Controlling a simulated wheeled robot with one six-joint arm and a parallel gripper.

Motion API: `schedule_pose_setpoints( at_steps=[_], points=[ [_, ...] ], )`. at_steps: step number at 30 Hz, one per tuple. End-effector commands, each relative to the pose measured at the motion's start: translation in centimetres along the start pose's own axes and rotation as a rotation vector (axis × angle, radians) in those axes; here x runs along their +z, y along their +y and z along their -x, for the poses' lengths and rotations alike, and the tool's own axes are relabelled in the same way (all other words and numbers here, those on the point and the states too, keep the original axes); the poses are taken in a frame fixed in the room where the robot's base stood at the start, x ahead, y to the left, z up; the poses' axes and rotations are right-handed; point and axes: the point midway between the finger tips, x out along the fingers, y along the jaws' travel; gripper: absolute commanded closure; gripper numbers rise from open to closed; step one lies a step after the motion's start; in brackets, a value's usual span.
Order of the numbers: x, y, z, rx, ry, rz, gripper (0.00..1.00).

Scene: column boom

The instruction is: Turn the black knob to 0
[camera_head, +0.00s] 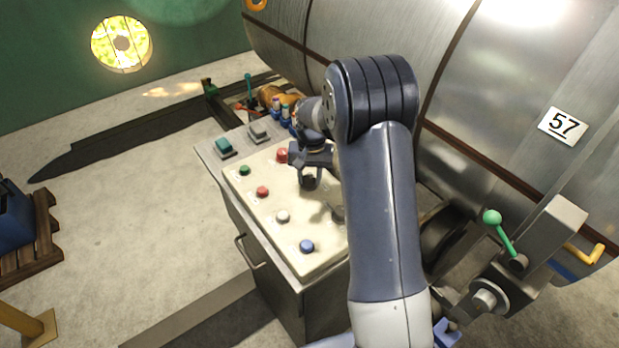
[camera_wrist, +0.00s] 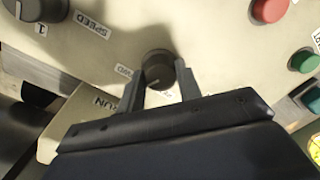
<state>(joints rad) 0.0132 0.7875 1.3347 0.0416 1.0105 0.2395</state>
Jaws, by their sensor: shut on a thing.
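The black knob (camera_wrist: 158,68) stands on the cream control panel (camera_wrist: 215,50), seen from above in the wrist view. A pale pointer line shows on its near side. My gripper (camera_wrist: 160,88) is shut on it, one finger on each side. A label beside the knob is partly covered by the left finger, and other marks near it are too small to read. In the head view my gripper (camera_head: 310,176) is over the panel (camera_head: 262,215), with the dark knob (camera_head: 309,182) below it, partly hidden by my arm.
Another dark knob (camera_wrist: 35,8), labelled SPEED, is at the upper left of the wrist view. Red (camera_wrist: 270,8) and green (camera_wrist: 304,61) buttons are to the right. In the head view, white (camera_head: 283,216) and blue (camera_head: 307,246) buttons line the panel's near side. A metal tank (camera_head: 480,80) rises behind.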

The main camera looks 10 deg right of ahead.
Motion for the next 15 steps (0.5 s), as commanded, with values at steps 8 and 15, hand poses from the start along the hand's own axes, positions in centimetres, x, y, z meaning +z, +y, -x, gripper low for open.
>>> schedule_pose_setpoints(
  at_steps=[8, 15],
  points=[
    [-0.06, -0.02, -0.07, -0.001, -0.007, 0.226, 0.90],
    [-0.07, -0.03, 0.00, -0.001, -0.012, 0.370, 0.90]
  ],
)
